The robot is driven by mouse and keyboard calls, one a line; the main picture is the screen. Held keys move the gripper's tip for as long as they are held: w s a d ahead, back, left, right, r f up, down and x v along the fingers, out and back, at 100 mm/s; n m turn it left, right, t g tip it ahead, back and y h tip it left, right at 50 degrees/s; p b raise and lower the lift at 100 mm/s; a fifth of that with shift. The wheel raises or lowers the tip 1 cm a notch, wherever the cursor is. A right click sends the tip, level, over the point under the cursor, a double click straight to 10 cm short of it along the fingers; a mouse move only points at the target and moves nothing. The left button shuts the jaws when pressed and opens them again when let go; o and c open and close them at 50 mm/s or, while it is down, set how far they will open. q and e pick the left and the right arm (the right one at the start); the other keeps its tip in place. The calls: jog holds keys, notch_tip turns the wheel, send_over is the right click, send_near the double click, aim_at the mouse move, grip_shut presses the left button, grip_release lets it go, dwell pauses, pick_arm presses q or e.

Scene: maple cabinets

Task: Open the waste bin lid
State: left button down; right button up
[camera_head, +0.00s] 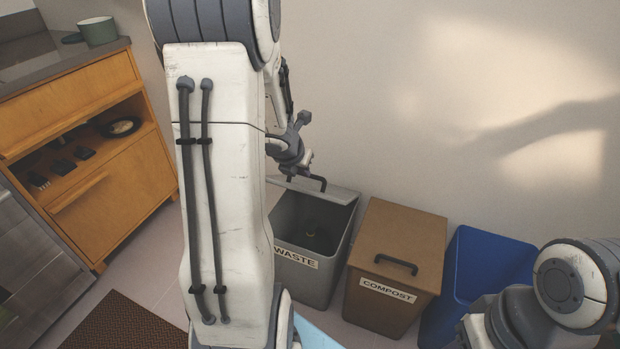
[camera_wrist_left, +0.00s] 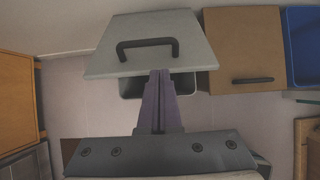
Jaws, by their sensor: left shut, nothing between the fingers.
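The grey waste bin (camera_head: 307,270) stands by the wall with a WASTE label on its front. Its lid (camera_head: 325,191), with a dark handle, is raised at the back, and the dark inside of the bin shows. In the left wrist view the lid (camera_wrist_left: 197,58) is seen handle side up, with part of the bin opening below it. My left gripper (camera_head: 291,153) is just above the lid, partly hidden by my arm. Its fingers (camera_wrist_left: 160,75) are shut and empty, overlapping the lid's near edge; I cannot tell whether they touch it. My right gripper is out of view.
A brown compost bin (camera_head: 408,240) with a closed lid stands right beside the waste bin. A blue open bin (camera_head: 489,262) is further right. A wooden cabinet (camera_head: 115,200) with an open shelf is on the left. A brown mat (camera_head: 125,325) lies on the floor.

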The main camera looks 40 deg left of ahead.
aim_at(311, 190)
pick_arm(q)
jog(key=b+x, duration=0.4)
jog(key=x, duration=0.5)
jog(key=shift+d+f+b, duration=0.1)
jog(key=shift+b, duration=0.2)
jog(key=shift+w, duration=0.1)
